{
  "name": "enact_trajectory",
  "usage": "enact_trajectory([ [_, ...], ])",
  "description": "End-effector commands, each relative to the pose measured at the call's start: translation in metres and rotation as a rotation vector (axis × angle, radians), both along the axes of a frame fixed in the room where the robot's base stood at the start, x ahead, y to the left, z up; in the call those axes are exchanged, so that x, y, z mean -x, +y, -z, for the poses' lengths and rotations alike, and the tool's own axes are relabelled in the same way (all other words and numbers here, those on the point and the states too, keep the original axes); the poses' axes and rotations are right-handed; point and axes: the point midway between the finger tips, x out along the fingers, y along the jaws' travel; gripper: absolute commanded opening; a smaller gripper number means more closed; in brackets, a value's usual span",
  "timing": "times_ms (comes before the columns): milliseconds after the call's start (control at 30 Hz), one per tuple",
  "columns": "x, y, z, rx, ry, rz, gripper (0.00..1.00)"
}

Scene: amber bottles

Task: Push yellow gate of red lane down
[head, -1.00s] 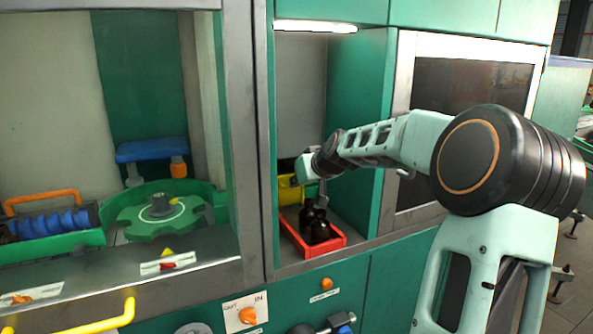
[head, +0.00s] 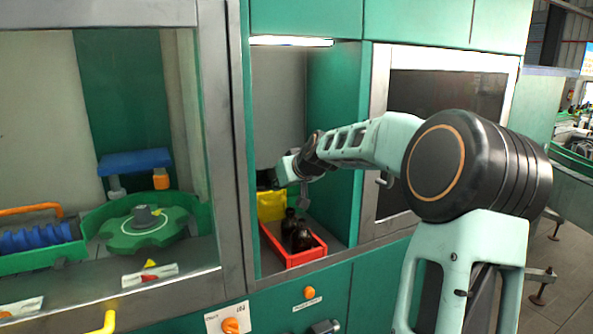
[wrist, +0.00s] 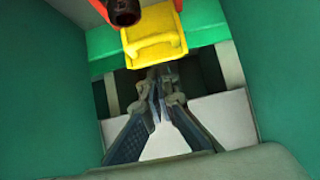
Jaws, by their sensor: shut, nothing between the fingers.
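The yellow gate (head: 271,205) stands upright at the back end of the red lane (head: 305,257), inside the narrow bay. Dark amber bottles (head: 302,238) stand in the lane in front of it. My gripper (head: 305,203) hangs down above the bottles, to the right of the gate in the head view. In the wrist view, the shut, empty fingers (wrist: 157,78) point towards the gate (wrist: 153,36), which has a raised handle-like loop. A gap to the gate cannot be judged there. A bottle (wrist: 124,10) and a bit of red lane (wrist: 94,8) show beyond it.
Green side walls and a metal frame (head: 239,150) close in the bay around my arm. A green rotary wheel (head: 145,228) and a blue rack (head: 38,238) sit in the left bay. Orange knobs (head: 309,292) are on the front panel below.

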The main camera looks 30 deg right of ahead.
Motion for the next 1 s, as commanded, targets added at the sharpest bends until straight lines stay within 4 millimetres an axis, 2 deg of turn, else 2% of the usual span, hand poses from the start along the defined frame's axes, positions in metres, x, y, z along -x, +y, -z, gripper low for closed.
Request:
enact_trajectory([
  [100,0.017,-0.004,-0.007,0.003,0.001,0.005,0.00],
  [600,0.066,-0.007,-0.041,0.003,0.002,0.006,0.00],
  [1000,0.081,-0.005,-0.052,0.000,0.002,0.002,0.00],
])
